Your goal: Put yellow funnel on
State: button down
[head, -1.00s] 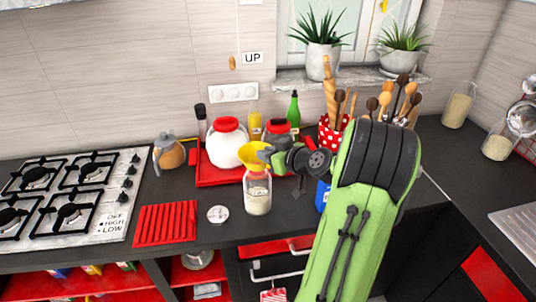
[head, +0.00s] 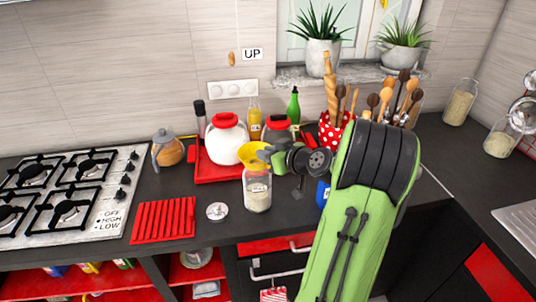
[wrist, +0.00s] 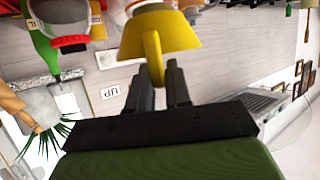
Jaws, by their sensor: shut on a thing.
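The yellow funnel (head: 253,155) is at the mouth of a clear glass jar (head: 257,193) with pale contents, near the front of the dark counter. I cannot tell whether the funnel rests on the rim or hovers just above it. My gripper (head: 268,156) reaches in from the right and is shut on the funnel's side. In the wrist view, which is upside down, the funnel (wrist: 160,32) has its yellow handle (wrist: 153,58) between my fingertips (wrist: 156,72). The funnel's spout is hidden in the head view.
A round lid (head: 217,211) lies left of the jar, beside a red slatted rack (head: 164,220). Behind stand a white red-lidded jar (head: 227,142) on a red tray (head: 205,171) and bottles. A polka-dot utensil pot (head: 328,128) stands behind my arm. The stove (head: 85,190) is at left.

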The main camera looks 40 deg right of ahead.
jog(key=shift+f, duration=0.1)
jog(key=c, duration=1)
grip_release()
jog(key=v, duration=1.5)
jog(key=shift+s+r+b, duration=0.25)
jog(key=shift+s+b, duration=0.05)
jog(key=shift+b, duration=0.1)
